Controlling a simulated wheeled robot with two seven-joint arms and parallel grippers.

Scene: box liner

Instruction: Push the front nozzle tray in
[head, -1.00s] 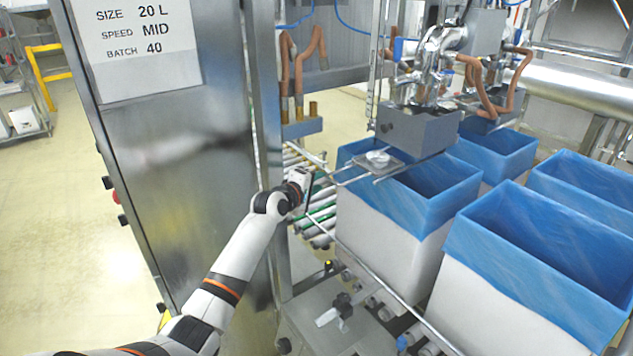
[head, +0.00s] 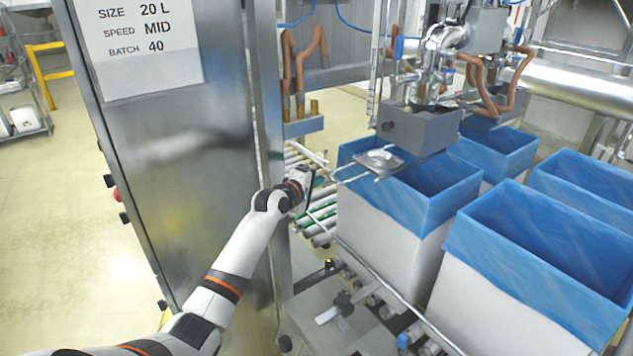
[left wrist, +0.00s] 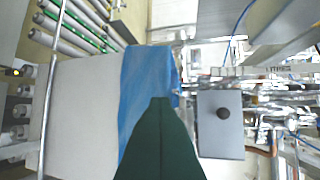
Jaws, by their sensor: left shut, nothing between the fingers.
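The front nozzle tray (head: 380,160) is a small flat metal plate with a round dish on it and a wire loop handle. In the head view it sticks out under the grey nozzle housing (head: 425,130), over the front blue-lined box (head: 390,220). My left gripper (head: 318,182) is left of the handle loop, close to its end; I cannot tell whether they touch. In the left wrist view its dark green fingers (left wrist: 161,105) are shut and empty, in front of the blue liner (left wrist: 145,80). The tray is not clear there. My right gripper is not in view.
The housing with its black knob shows right of the fingers in the left wrist view (left wrist: 220,125). A steel cabinet (head: 190,190) stands left of my arm. A guide rail (head: 385,285) runs along the boxes. More lined boxes (head: 540,250) stand at right.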

